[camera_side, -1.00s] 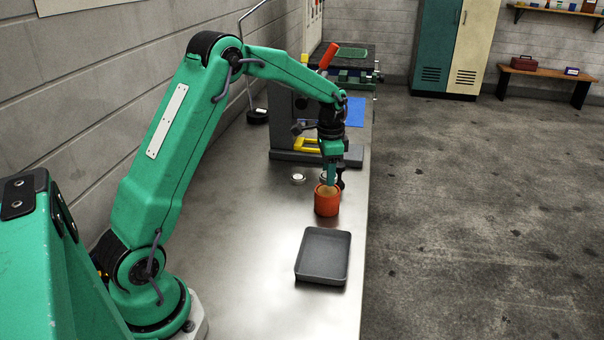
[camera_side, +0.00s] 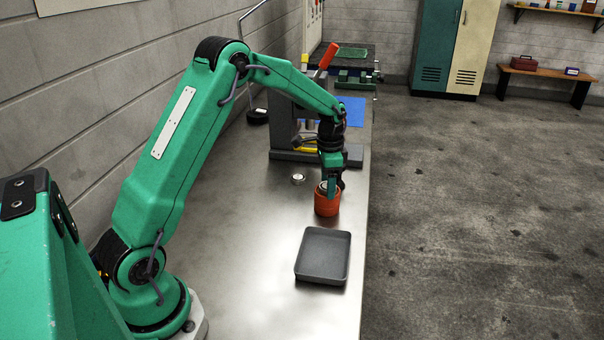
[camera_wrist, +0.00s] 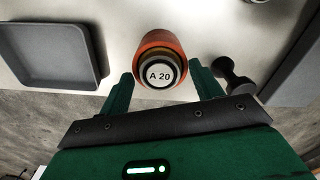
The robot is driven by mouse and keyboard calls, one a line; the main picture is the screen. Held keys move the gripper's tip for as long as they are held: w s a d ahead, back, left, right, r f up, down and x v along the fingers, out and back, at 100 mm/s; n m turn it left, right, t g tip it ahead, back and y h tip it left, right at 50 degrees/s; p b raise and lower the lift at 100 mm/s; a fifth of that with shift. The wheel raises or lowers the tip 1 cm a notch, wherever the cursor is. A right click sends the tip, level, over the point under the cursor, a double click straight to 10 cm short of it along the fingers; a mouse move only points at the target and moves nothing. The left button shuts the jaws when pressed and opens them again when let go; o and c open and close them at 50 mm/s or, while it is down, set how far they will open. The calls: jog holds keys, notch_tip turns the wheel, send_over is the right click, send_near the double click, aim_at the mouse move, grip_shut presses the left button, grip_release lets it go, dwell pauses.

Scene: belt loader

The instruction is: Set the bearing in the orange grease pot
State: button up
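The bearing (camera_wrist: 160,75), with a white face marked "A 20" and a dark ring, sits in the mouth of the orange grease pot (camera_wrist: 157,40). In the side view the bearing (camera_side: 323,185) shows at the top of the pot (camera_side: 326,207), partly hidden by a finger. How deep it sits I cannot tell. My gripper (camera_wrist: 161,80) is open around the bearing, with a gap on both sides in the wrist view. In the side view my gripper (camera_side: 332,192) points down at the pot, and a fingertip reaches below its rim.
A grey tray (camera_side: 323,255) lies in front of the pot. A second round metal part (camera_side: 298,179) lies on the bench behind and left. A black knobbed piece (camera_wrist: 234,75) stands close beside a finger. A grey press (camera_side: 284,120) stands farther back.

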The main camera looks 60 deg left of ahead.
jog(key=shift+r, duration=0.15)
notch_tip(320, 180, up, 12)
dwell(0.7)
dwell(0.5)
jog(key=s+d+r+n+t, duration=0.1)
jog(key=s+d+r, duration=0.3)
jog(key=s, duration=0.3)
jog(key=s+d+r+n+t, duration=0.2)
jog(key=s+d+r, duration=0.3)
jog(key=s, duration=0.2)
jog(key=s+d+f+n+t, duration=0.1)
jog(key=s+d, duration=0.1)
jog(key=s, duration=0.5)
jog(key=s+d+f+n+t, duration=0.1)
jog(key=s+d+f, duration=0.1)
jog(key=s, duration=0.4)
jog(key=shift+s+d+f+t, duration=0.2)
jog(key=shift+s+t, duration=0.1)
jog(key=shift+s, duration=0.1)
